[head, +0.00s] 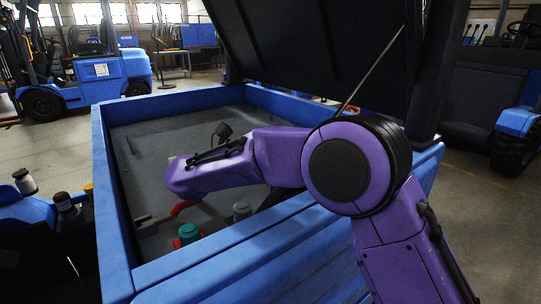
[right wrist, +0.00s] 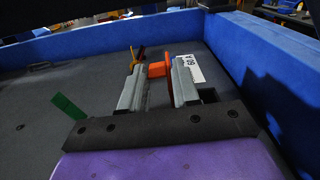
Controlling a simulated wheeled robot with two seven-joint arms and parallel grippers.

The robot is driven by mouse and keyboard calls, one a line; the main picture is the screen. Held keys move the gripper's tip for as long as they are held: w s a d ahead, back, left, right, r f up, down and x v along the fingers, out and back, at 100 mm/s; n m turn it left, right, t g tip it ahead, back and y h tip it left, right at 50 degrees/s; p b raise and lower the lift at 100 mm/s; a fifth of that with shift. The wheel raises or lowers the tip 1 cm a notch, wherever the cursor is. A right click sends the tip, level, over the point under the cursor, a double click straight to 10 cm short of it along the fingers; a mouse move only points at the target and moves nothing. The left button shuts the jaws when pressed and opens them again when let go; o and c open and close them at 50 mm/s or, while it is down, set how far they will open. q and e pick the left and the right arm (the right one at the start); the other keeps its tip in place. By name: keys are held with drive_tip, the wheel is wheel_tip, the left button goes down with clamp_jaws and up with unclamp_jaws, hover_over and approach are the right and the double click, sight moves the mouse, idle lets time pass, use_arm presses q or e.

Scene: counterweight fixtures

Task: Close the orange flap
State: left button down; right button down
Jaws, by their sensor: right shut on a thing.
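My right arm (head: 235,165) reaches over the blue-walled bay, and its purple wrist hides the gripper in the head view. In the right wrist view, my right gripper (right wrist: 156,64) is shut on a small orange piece, which I take for the orange flap (right wrist: 157,70). Only part of the orange piece shows between and beyond the fingers; its hinge and full shape are hidden. A red-orange part (head: 184,207) shows just below my wrist in the head view; I cannot tell whether it is the same piece. My left gripper is out of view.
A large black lid (head: 300,50) stands raised over the bay, with a thin rod beside it. Blue walls (head: 113,200) surround the grey floor. A teal-capped part (head: 188,232) and a grey one (head: 241,210) stand near the front wall. A white label (right wrist: 190,68) lies beside the fingers.

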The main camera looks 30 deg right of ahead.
drive_tip(key=shift+r, duration=0.1)
drive_tip(key=c, duration=1)
unclamp_jaws()
drive_tip(key=shift+w, duration=0.1)
drive_tip(key=shift+o, duration=0.2)
drive_tip(key=shift+a, duration=0.1)
drive_tip(key=a, duration=0.7)
drive_tip(key=shift+s+a, duration=0.2)
drive_tip(key=shift+s, duration=0.05)
